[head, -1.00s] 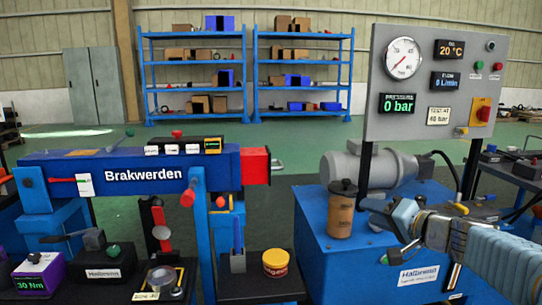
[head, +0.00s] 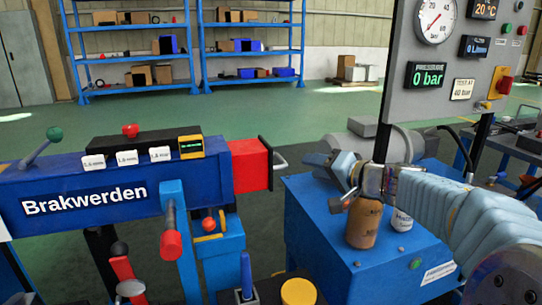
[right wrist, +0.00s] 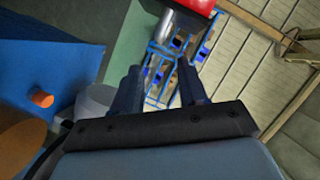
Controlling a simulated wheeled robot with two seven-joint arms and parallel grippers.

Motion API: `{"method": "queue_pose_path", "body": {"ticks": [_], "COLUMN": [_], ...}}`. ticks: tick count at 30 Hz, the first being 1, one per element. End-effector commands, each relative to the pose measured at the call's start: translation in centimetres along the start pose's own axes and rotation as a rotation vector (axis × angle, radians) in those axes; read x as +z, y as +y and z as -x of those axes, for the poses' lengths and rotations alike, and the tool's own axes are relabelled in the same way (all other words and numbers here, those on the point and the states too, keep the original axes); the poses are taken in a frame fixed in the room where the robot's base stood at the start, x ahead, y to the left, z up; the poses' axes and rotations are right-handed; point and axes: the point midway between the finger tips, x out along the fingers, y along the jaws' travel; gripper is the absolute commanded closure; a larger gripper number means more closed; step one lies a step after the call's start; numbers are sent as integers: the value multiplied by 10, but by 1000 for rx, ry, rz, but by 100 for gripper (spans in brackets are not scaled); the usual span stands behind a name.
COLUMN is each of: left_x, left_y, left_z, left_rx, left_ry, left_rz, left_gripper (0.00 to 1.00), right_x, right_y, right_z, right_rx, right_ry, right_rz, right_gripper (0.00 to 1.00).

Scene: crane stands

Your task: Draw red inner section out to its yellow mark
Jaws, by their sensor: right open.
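The red inner section (head: 252,166) sticks a short way out of the right end of the blue beam marked Brakwerden (head: 85,200). A dark plate and a grey loop handle (head: 281,161) are on its outer end. No yellow mark shows on its visible part. My right gripper (head: 327,178) is open and empty, to the right of the handle and apart from it. My left gripper is not in view.
A blue power unit (head: 320,230) stands below my right gripper, with a brown canister (head: 363,224) and a white can (head: 401,220) on it. A gauge panel (head: 440,60) rises behind my right arm. Blue shelves (head: 250,52) stand far back.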

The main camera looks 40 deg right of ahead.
Motion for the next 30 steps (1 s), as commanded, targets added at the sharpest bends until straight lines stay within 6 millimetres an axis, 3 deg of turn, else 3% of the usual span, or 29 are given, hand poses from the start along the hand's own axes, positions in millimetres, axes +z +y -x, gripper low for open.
{"method": "queue_pose_path", "body": {"ticks": [5,12,18,24,30], "left_x": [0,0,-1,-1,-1], "left_y": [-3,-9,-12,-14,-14], "left_z": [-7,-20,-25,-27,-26], "left_rx": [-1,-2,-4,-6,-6], "left_ry": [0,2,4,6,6], "left_rz": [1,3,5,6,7], "left_gripper": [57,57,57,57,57], "right_x": [2,2,2,1,0], "right_y": [2,3,2,0,0], "right_z": [-26,-83,-119,-134,-136], "right_rx": [-1,-2,-1,-2,-1], "right_ry": [-3,-3,-3,-1,0], "right_rz": [-2,-1,-1,-1,0], "right_gripper": [58,58,58,58,58]}}
